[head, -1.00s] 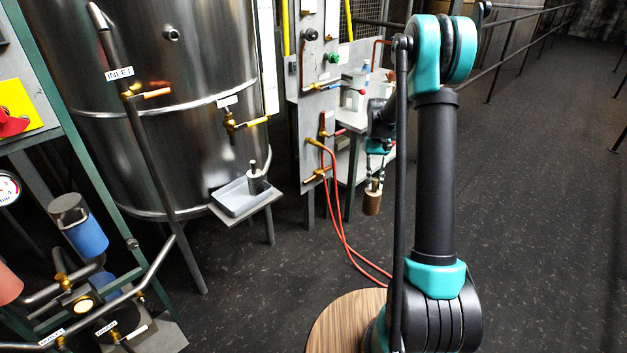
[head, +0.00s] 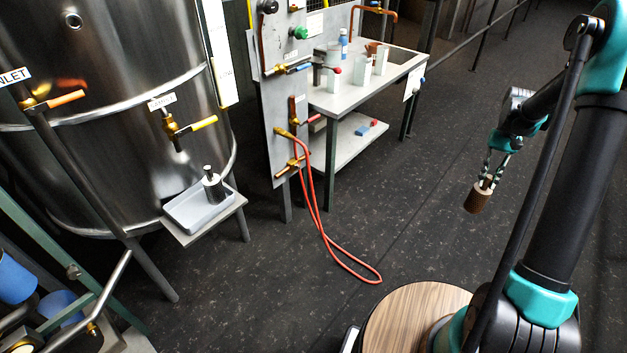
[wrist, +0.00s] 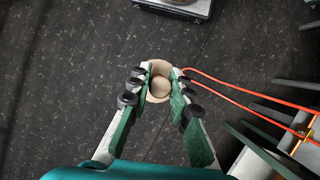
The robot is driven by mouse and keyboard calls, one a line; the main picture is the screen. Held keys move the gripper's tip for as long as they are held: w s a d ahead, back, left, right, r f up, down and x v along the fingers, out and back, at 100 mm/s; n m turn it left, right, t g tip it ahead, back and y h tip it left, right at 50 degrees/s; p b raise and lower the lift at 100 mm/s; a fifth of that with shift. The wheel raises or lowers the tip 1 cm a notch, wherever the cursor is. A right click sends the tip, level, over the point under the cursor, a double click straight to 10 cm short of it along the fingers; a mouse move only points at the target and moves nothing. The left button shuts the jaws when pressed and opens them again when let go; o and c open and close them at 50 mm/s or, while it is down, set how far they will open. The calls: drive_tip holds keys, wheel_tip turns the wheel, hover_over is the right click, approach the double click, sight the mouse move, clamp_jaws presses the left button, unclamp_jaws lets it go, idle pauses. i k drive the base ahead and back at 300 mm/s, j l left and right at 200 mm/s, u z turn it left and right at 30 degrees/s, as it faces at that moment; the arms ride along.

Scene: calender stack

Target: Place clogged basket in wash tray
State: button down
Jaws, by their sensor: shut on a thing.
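My gripper (head: 490,176) is shut on a brown cylindrical basket (head: 478,199) with a paler top, held in the air over the dark floor, right of centre in the head view. In the wrist view, my gripper's fingers (wrist: 160,77) close around the tan round top of the basket (wrist: 159,90). A shallow light grey tray (head: 187,220), which looks like the wash tray, sits on a small shelf in front of the steel tank, at left in the head view. A grey cylinder with a dark knob (head: 212,187) stands at its right end. The basket is well apart from the tray.
A red hose (head: 330,250) loops down from a valve panel (head: 270,110) onto the floor. A work table (head: 350,98) with several containers stands behind it. The steel tank (head: 110,110) fills the left. Open floor lies between the hose and my arm.

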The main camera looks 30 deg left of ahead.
sight(191, 216)
drive_tip(key=i+l+u, duration=0.3)
drive_tip(key=i, duration=0.25)
drive_tip(key=i+u, duration=0.15)
drive_tip(key=u, duration=0.25)
drive_tip(key=i+l+u, duration=0.15)
drive_tip(key=u, duration=0.2)
drive_tip(key=i+l+u, duration=0.1)
drive_tip(key=u, duration=0.3)
drive_tip(key=i+l+u, duration=0.1)
drive_tip(key=u, duration=0.3)
